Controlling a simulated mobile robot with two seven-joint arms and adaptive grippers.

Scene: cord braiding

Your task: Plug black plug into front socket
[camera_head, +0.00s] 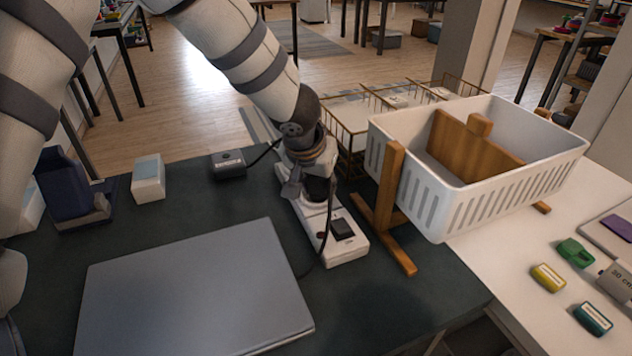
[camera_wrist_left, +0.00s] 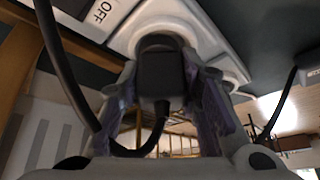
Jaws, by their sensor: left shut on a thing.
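The white power strip (camera_head: 345,250) lies on the dark table, with a black switch (camera_head: 342,228) at its near end. My left gripper (camera_head: 316,190) is over the strip, shut on the black plug (camera_wrist_left: 161,75). In the left wrist view the plug sits between both fingers, against or right at a round socket (camera_wrist_left: 125,42) beside the switch panel marked OFF (camera_wrist_left: 100,12). Whether it is fully seated cannot be told. Its black cord (camera_wrist_left: 65,70) loops below the plug, and in the head view it hangs across the strip. The right gripper is out of view.
A grey flat panel (camera_head: 195,290) lies left of the strip. A black box (camera_head: 229,164) with a cord and a white box (camera_head: 148,178) stand behind. A white basket (camera_head: 480,180) on a wooden stand (camera_head: 388,200) is close on the right.

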